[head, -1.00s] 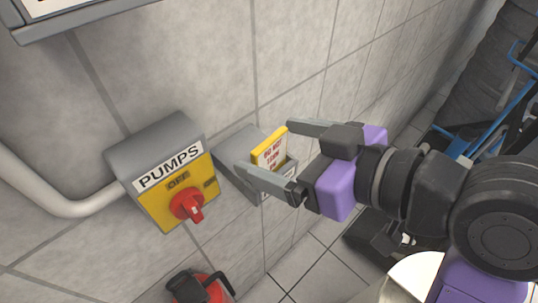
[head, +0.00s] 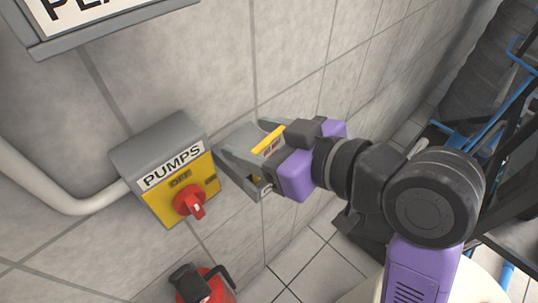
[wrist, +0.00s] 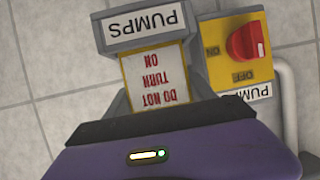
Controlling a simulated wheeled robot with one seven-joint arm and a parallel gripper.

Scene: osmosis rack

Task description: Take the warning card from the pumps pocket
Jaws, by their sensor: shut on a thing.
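The warning card (head: 268,141) has a yellow top edge in the head view. In the wrist view its white face (wrist: 157,88) reads DO NOT TURN ON in red, upside down. The grey pumps pocket (head: 237,136) is on the wall right of the switch box. Its front (wrist: 147,27) carries a PUMPS label in the wrist view. The card's far end goes in behind that front. My gripper (head: 251,147) is shut on the card, with one finger along each side. The fingers hide part of the card and pocket in the head view.
The yellow and grey PUMPS switch box (head: 159,200), with a red knob (head: 189,203), is close left of the pocket. A red extinguisher-like object (head: 212,286) stands below. A grey sign (head: 125,18) hangs above. A pipe (head: 62,207) runs left. Blue framing (head: 462,140) is at right.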

